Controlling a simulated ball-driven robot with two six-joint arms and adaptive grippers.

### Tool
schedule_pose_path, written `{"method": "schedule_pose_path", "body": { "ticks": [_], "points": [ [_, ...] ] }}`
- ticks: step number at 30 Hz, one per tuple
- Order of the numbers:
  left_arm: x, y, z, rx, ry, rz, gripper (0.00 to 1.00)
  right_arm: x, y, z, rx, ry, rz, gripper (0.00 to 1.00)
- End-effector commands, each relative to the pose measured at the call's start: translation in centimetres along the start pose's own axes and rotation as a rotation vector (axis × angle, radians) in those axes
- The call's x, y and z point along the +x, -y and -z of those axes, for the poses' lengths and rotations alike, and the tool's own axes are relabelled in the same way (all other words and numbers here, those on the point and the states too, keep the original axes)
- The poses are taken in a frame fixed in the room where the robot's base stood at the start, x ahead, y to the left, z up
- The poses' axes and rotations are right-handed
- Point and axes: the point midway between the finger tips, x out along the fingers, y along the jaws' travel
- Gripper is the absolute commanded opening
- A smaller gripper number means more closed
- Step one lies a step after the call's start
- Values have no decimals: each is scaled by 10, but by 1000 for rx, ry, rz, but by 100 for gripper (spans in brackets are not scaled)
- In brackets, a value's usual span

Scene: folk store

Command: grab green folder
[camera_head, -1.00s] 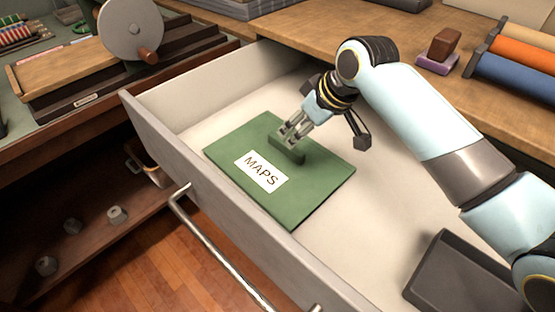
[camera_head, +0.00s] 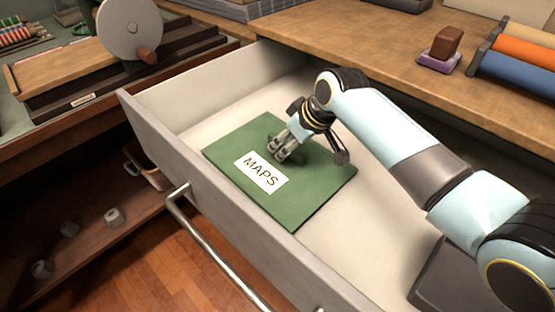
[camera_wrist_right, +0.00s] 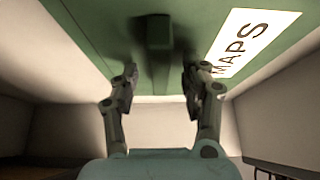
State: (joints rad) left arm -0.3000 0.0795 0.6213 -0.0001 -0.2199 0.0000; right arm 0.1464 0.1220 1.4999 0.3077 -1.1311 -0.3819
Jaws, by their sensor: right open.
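The green folder (camera_head: 235,145), with a white MAPS label (camera_head: 261,172), lies flat inside the open drawer. My right gripper (camera_head: 279,151) is low over the folder's middle, open, and hides most of its raised green grip there. In the right wrist view, the green folder (camera_wrist_right: 100,25) fills the top, and its block-like grip (camera_wrist_right: 158,32) lies between the lines of the two spread fingers, just past the tips of my right gripper (camera_wrist_right: 158,78). No contact shows. My left gripper is not in view.
The drawer's front wall (camera_head: 190,165) and metal handle (camera_head: 215,245) stand on the near left. A dark tray (camera_head: 435,275) sits at the lower right, partly behind my arm. A stamp (camera_head: 441,45) and coloured rolls (camera_head: 530,60) are on the counter.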

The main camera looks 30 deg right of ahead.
Motion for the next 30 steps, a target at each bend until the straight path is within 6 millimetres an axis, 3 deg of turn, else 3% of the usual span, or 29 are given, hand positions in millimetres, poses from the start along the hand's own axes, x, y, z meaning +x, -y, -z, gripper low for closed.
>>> {"method": "schedule_pose_path", "body": {
  "ticks": [4, 15, 30],
  "points": [
    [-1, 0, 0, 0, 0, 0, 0, 1, 0, -1, 0, 0, 0, 46],
    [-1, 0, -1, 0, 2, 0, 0, 1, 0, -1, 0, 1, 0, 0],
    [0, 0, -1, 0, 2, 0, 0, 1, 0, -1, -1, 1, -1, 0]
  ]
}}
